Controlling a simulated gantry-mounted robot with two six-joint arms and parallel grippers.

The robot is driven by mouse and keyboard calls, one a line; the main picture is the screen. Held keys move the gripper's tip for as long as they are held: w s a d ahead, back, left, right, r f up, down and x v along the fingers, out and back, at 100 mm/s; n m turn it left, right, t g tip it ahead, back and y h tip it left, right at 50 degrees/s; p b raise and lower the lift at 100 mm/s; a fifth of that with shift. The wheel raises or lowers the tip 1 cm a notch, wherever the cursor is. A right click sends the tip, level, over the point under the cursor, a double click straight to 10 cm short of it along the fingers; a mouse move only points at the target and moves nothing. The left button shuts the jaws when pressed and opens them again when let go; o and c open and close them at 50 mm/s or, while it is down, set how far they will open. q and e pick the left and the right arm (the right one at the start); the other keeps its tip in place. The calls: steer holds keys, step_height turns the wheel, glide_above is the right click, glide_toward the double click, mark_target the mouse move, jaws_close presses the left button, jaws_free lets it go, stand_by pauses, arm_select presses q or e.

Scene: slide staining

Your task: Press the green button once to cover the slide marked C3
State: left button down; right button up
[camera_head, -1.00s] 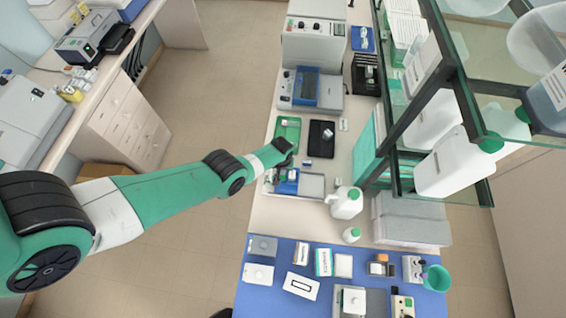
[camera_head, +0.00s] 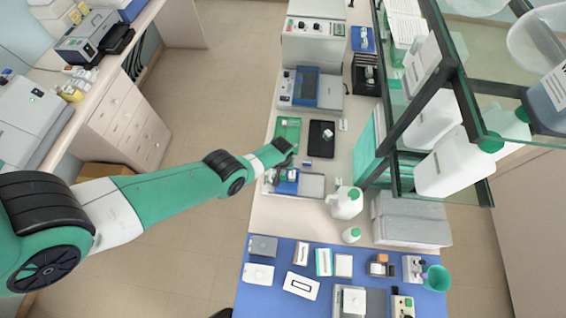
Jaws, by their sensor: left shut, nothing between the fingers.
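My left gripper (camera_head: 290,161) is small and partly hidden by its own dark wrist. It is shut and empty, above the front of the bench, beside a small blue-and-grey device (camera_head: 288,187) on a grey tray. I cannot tell whether it touches the device. A green tray (camera_head: 287,128) and a black tray (camera_head: 321,139) lie just behind it. I cannot make out a green button or the C3 mark at this size; the slides are too small to read. My right gripper is not in view.
A white bottle with a green cap (camera_head: 345,203) stands right of the device. A blue mat (camera_head: 275,303) in front holds several small boxes and a green cup (camera_head: 437,278). A glass-and-metal shelf (camera_head: 463,92) with bottles overhangs the right side. Grey instruments stand at the back.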

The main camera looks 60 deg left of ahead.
arm_select(q)
steer(key=shift+f+b, duration=1.15)
steer(key=shift+f, duration=0.05)
stand_by(0.4)
stand_by(0.7)
